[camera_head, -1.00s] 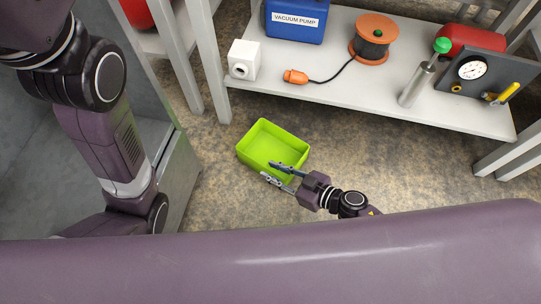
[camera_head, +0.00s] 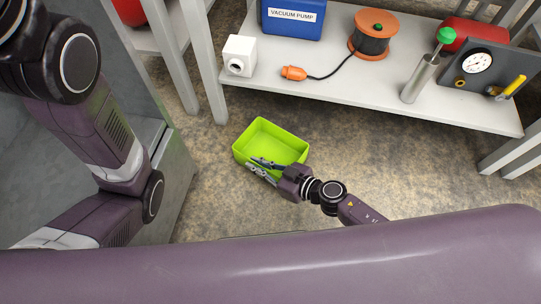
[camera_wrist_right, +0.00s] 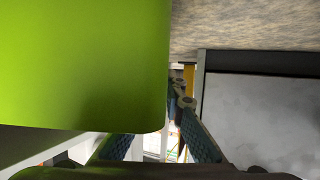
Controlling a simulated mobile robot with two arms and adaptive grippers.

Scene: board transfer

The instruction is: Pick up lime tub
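The lime tub (camera_head: 275,143) is an open, empty, bright green rectangular box on the floor in the head view. My right gripper (camera_head: 252,164) is at the tub's near side, with its two fingers apart and overlapping the near wall in the picture. In the right wrist view the tub (camera_wrist_right: 80,60) fills the upper left, very close, and hides part of one finger. The other finger shows to the right of the tub. I cannot tell whether the fingers touch the wall. My left arm shows at the left of the head view, but its gripper is out of view.
A low grey shelf (camera_head: 345,88) stands behind the tub with a blue vacuum pump case (camera_head: 292,20), an orange cable reel (camera_head: 374,34), a white box (camera_head: 239,55) and a gauge panel (camera_head: 477,64). Shelf legs stand at left and right. The floor right of the tub is clear.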

